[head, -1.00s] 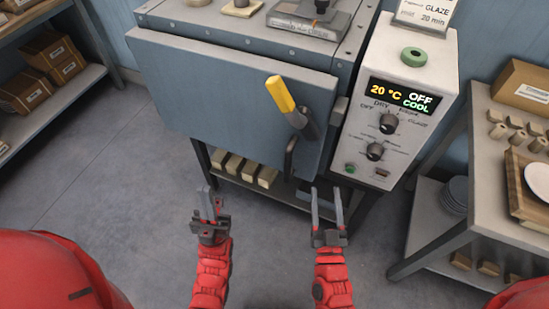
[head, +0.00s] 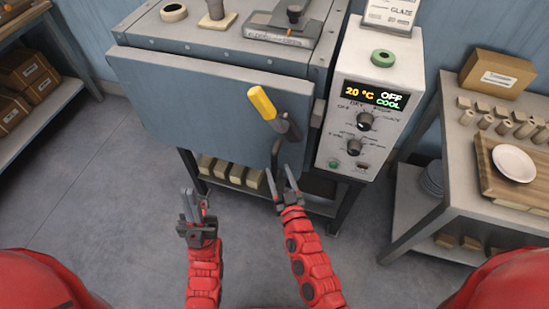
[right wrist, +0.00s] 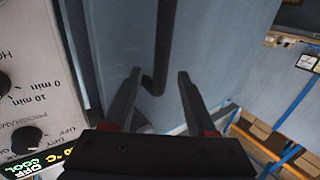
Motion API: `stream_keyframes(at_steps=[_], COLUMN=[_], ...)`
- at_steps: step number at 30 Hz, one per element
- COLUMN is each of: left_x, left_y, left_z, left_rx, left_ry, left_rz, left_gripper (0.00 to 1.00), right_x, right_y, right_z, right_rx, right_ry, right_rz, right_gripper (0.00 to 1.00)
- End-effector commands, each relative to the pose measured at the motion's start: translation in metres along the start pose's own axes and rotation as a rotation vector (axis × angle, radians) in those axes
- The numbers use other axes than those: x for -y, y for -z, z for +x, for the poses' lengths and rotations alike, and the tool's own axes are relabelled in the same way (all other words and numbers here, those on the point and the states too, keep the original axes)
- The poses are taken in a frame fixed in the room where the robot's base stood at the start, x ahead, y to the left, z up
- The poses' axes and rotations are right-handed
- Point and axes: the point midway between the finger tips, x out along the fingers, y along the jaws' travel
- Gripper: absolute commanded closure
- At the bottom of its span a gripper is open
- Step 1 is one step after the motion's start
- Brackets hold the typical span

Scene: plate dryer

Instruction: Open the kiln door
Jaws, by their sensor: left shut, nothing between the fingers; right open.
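The kiln door (head: 205,110) is a blue-grey panel across the front of the kiln and looks closed. A lever with a yellow grip (head: 262,102) slants up and left from a dark pivot at the door's right side. Below it hangs a dark bar handle (head: 277,153), which also shows in the right wrist view (right wrist: 165,45). My right gripper (head: 281,178) is open just below the bar; in the right wrist view the bar's lower end appears between its fingers (right wrist: 158,75), not gripped. My left gripper (head: 189,200) is shut and empty, left of it, below the door.
A white control box (head: 368,100) reading 20 °C, OFF and COOL stands right of the door. A side table (head: 450,185) with a wooden board and plate is further right. Pale bricks (head: 230,172) sit under the kiln. Floor at left is clear.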

Motion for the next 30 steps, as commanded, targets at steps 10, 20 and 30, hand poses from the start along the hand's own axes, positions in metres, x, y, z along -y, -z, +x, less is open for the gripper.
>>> stream_keyframes(at_steps=[10,20,30], left_x=[0.001,0.001,0.001], left_y=[0.002,0.002,0.002], left_z=[0.012,0.012,0.012], left_rx=[0.000,0.000,0.000], left_ry=[0.000,0.000,0.000], left_rz=[0.000,0.000,0.000], left_gripper=[1.00,1.00,1.00], right_x=[0.001,0.000,0.000], right_y=[0.000,-0.001,-0.001], right_z=[0.045,0.049,0.048], right_rx=[0.001,0.002,0.002], right_ry=[0.001,0.000,0.000], right_rz=[0.000,0.000,0.000], right_gripper=[0.43,0.43,0.97])
